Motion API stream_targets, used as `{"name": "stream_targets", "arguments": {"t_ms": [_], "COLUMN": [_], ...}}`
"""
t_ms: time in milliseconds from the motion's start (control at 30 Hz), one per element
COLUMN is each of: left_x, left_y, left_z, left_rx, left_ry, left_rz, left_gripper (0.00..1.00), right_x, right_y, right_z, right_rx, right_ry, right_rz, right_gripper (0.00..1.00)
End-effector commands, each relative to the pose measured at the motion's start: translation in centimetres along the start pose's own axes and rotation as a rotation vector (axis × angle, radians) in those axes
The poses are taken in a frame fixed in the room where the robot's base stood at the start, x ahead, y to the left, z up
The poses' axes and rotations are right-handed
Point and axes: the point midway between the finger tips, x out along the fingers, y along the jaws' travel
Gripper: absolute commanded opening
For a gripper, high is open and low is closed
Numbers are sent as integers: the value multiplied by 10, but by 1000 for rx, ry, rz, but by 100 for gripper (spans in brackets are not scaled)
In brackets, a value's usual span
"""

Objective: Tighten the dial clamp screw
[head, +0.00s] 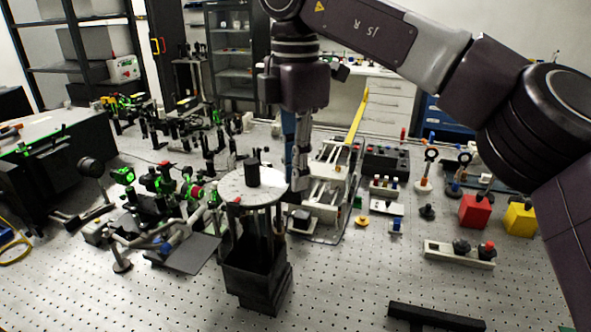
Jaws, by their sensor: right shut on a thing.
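A round pale dial (235,188) with a black knob (252,173) on top lies flat on a dark, box-shaped stand (262,275) in the middle of the bench. My right gripper (299,195) comes down from above, fingers pointing down, at the right rim of the dial. Its fingers are close together and shut on a small part there, which I take to be the dial clamp screw. The fingers and the dial's rim hide the screw, so its turn cannot be seen. My left gripper is not in view.
Green-marked optics mounts (165,185) crowd the left. A rail assembly (330,190) with a yellow bar stands just behind and right of the gripper. Red (475,211) and yellow (520,219) blocks and a white holder (459,255) stand right. The front right bench is mostly free.

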Motion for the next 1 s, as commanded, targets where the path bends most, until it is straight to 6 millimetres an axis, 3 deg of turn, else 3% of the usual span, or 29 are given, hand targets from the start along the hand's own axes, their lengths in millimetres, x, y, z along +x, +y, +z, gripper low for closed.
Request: {"name": "stream_targets", "arguments": {"t_ms": [33,67,200,567,1000], "left_x": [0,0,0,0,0], "left_y": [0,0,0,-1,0], "left_z": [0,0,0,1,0], "left_rx": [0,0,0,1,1], "left_ry": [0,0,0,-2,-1], "left_rz": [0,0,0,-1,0], "left_gripper": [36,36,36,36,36], "right_x": [-2,-2,-1,-5,-63], "right_y": [0,0,0,0,0], "right_z": [0,0,0,0,0], "right_rx": [1,1,0,-1,2], "right_ry": [0,0,0,0,-4], "right_rz": [4,4,3,2,0], "right_gripper": [0,14,29,29,29]}}
